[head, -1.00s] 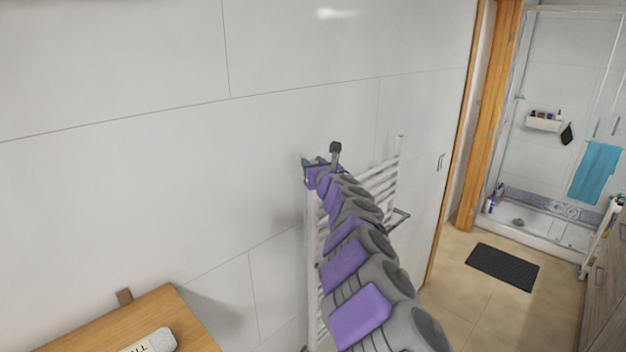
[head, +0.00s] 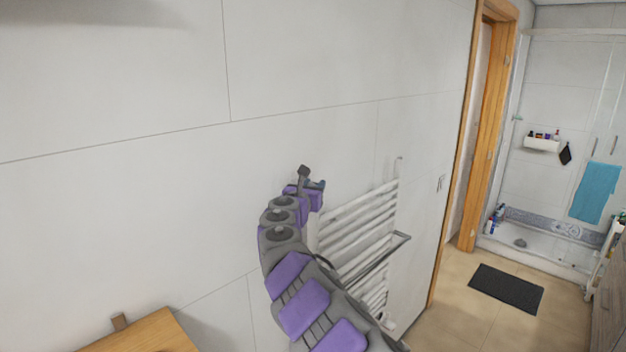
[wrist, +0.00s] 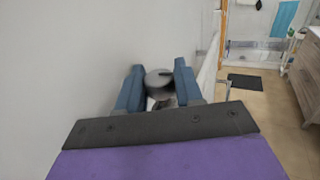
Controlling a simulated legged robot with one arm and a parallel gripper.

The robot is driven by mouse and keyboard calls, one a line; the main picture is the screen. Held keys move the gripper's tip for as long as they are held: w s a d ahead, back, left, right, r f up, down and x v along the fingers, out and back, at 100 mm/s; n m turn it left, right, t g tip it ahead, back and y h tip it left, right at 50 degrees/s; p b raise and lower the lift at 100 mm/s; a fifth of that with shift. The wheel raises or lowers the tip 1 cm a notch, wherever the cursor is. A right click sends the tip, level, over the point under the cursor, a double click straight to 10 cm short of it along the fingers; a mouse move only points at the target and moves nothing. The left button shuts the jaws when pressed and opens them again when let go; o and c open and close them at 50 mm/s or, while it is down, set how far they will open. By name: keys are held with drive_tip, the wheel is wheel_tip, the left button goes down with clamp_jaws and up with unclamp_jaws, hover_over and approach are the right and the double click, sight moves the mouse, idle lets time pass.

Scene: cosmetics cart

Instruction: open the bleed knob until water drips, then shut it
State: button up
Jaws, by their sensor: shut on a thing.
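The white towel radiator (head: 365,232) hangs on the wall, right of centre in the head view. My gripper (head: 319,184) is at its upper left corner. In the wrist view, the round grey bleed knob (wrist: 158,79) sits between the two blue fingers of my gripper (wrist: 159,86), which is shut on it. A paler part shows just below the knob. In the head view the knob is hidden by my gripper. I see no water drops in either view.
The tiled wall (head: 120,200) is close on the left. A wooden surface (head: 150,335) juts out at the lower left. A wooden door frame (head: 484,130), a dark mat (head: 507,288) and a shower with a blue towel (head: 595,190) are farther right.

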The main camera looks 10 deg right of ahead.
drive_tip(key=shift+a+m+g+h+p, duration=0.15)
drive_tip(key=shift+m+g+h+p, duration=0.8)
drive_tip(key=shift+h+p, duration=0.7)
drive_tip(key=shift+f+m+p, duration=0.1)
drive_tip(key=shift+m+p, duration=0.15)
drive_tip(key=shift+p, duration=0.05)
drive_tip(key=o, duration=0.9)
drive_tip(key=shift+o, duration=0.2)
drive_tip(key=shift+a, duration=0.1)
drive_tip(key=shift+s+a, duration=0.3)
drive_tip(key=shift+s, duration=0.1)
drive_tip(key=b+v, duration=0.1)
drive_tip(key=v, duration=1.5)
drive_tip(key=shift+s+a, duration=0.1)
